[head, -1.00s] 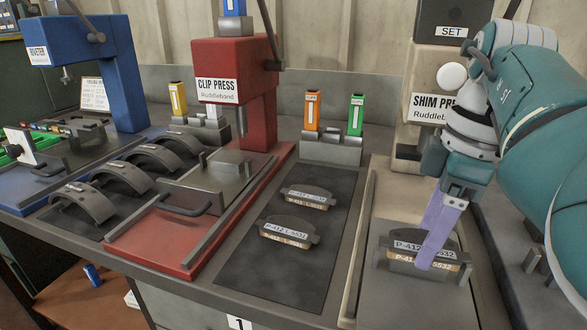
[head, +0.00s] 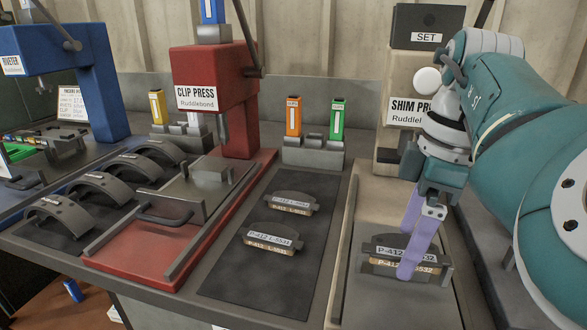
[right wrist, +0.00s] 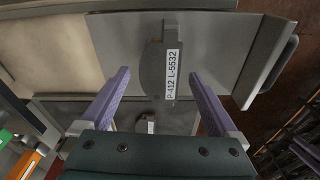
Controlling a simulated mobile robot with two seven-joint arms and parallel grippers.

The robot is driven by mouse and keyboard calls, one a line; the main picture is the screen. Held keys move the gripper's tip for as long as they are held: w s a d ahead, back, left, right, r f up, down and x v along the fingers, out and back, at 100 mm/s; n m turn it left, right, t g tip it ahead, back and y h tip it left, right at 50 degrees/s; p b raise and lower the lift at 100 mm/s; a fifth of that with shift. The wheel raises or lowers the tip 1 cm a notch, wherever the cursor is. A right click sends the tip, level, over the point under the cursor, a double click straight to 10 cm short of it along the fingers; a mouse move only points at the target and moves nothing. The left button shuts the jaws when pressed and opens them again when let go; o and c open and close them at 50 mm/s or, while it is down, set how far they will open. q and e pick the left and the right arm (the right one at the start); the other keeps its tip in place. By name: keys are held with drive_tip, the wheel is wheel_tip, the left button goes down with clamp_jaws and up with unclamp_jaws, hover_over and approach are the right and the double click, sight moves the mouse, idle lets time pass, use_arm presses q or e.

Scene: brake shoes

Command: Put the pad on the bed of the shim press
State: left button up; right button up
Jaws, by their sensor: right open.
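The pad (head: 433,266), dark with a white label reading P-412 L-5532, stands on the grey bed (head: 371,301) of the shim press (head: 394,105), at its front part. My right gripper (head: 408,250) is open, its purple fingers pointing down at the pad; the near finger covers part of it. In the right wrist view the pad (right wrist: 152,72) lies between and beyond the two separated fingertips (right wrist: 160,74); whether either finger touches it I cannot tell. My left gripper is out of view.
Two similar pads (head: 291,203) lie on a black mat (head: 262,285) left of the shim press. The red clip press (head: 215,85), curved brake shoes (head: 60,215) and a blue riveter (head: 95,90) stand further left.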

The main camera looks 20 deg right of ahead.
wheel_tip(320, 180, up, 12)
drive_tip(key=d+p, duration=0.1)
drive_tip(key=shift+s, duration=0.4)
drive_tip(key=shift+d, duration=0.1)
